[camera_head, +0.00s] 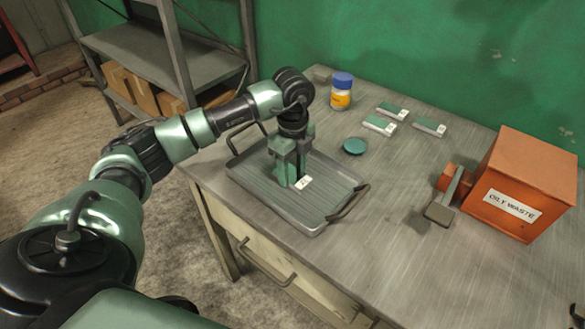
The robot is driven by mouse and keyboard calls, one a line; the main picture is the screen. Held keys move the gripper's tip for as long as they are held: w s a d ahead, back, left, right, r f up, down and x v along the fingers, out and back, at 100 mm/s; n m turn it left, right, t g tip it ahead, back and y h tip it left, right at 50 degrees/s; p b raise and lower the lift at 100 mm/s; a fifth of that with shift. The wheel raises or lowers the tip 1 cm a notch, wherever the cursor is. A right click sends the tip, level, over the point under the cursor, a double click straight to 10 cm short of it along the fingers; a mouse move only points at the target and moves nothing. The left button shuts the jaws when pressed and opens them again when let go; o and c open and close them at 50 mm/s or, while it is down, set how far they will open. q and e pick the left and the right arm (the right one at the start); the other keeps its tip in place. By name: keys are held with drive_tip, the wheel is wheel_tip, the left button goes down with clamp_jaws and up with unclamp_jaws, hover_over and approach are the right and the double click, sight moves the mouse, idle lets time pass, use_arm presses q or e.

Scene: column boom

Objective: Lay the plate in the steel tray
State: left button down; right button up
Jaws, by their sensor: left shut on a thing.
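The steel tray (325,207) lies on the workbench, a grey ribbed tray with a dark handle at each end. My left gripper (291,178) points down over the middle of the tray. It is shut on a small plate (304,182), whose white end with a dark mark shows beside the fingers. The rest of the plate is hidden by the gripper. I cannot tell whether the plate touches the tray floor. My right gripper is not in view.
Several similar green-and-white plates (380,125) lie behind the tray, near a teal disc (355,147) and a blue-capped jar (341,92). An orange bin labelled "OILY WASTE" (520,185) stands at right, beside a red and grey object (447,195).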

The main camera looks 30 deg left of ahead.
sight(293, 175)
use_arm(q)
drive_tip(key=shift+r, duration=0.1)
drive_tip(key=c, duration=0.6)
unclamp_jaws()
drive_tip(key=shift+r, duration=0.15)
wheel_tip(293, 175, up, 12)
drive_tip(key=shift+f+b, duration=0.15)
drive_tip(key=shift+b, duration=0.45)
